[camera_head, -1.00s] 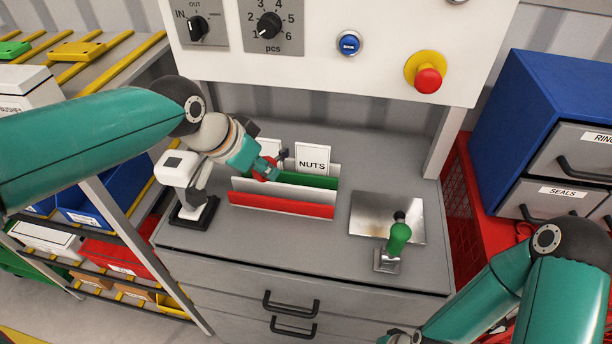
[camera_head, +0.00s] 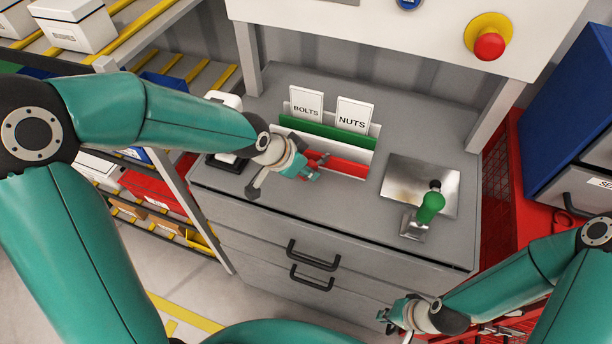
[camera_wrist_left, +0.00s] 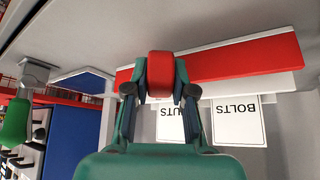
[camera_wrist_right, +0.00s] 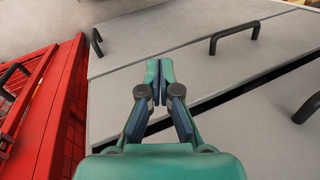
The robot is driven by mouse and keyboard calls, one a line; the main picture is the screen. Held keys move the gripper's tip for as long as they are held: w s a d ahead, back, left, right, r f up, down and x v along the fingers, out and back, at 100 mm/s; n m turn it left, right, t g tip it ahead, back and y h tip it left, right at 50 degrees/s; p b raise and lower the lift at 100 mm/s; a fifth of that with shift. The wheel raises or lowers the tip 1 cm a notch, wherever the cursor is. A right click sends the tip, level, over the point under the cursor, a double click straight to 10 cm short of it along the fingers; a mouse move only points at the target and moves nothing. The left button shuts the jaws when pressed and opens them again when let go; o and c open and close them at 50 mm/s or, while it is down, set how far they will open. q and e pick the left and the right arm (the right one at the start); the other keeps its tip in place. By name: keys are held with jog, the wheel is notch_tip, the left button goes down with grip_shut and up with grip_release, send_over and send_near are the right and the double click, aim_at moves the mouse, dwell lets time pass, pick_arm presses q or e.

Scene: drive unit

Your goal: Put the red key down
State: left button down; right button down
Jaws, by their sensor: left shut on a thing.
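My left gripper (camera_head: 312,172) is in front of the sorter's red front panel (camera_head: 348,169), above the grey worktop's front part. In the left wrist view, its fingers (camera_wrist_left: 160,80) are shut on a red block-like piece, the red key (camera_wrist_left: 160,68). The red panel (camera_wrist_left: 245,59) lies just beyond the key in that view; I cannot tell whether they touch. In the head view the key is mostly hidden by the gripper. My right gripper (camera_head: 392,318) is low in front of the drawers; in the right wrist view its fingertips (camera_wrist_right: 160,72) are together, with nothing between them.
The sorter holds BOLTS (camera_head: 306,103) and NUTS (camera_head: 353,116) cards. A green-handled lever (camera_head: 431,207) stands by a metal plate (camera_head: 400,178) to the right. Drawer handles (camera_head: 314,255) stick out in front. A red cart (camera_head: 500,175) stands at right.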

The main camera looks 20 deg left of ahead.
pick_arm(q)
notch_tip(320, 180, down, 4)
jog(key=shift+r+b, duration=0.2)
jog(key=shift+b, duration=0.15)
jog(key=c, duration=1)
grip_release()
jog(key=shift+r, duration=0.1)
jog(key=v, duration=1.2)
jog(key=shift+p, duration=0.3)
